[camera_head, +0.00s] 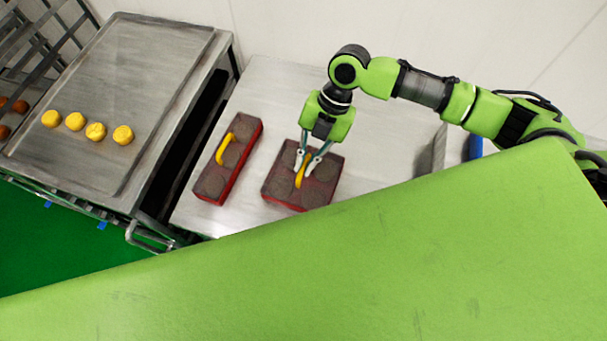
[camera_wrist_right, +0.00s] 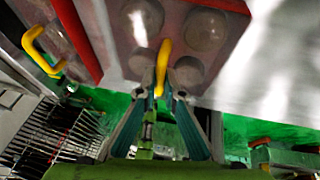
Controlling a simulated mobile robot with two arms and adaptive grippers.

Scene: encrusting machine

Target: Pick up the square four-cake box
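The square four-cake box (camera_head: 279,184) is dark on top with round wells, red sides and a yellow handle (camera_head: 299,181). It sits on the metal table. My right gripper (camera_head: 303,169) is over it, its fingers on either side of the handle. In the right wrist view the handle (camera_wrist_right: 163,60) stands between the two fingertips (camera_wrist_right: 162,82). The fingertips are close together there, but whether they press on the handle is unclear. The box top (camera_wrist_right: 180,20) shows beyond the fingers, with several round wells. My left gripper is in neither view.
A long narrow red box (camera_head: 239,157) with a yellow handle lies left of the square box on the metal table (camera_head: 270,90). Further left, a steel counter (camera_head: 150,50) carries several yellow cakes (camera_head: 96,131). My large green body part covers the bottom right of the head view.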

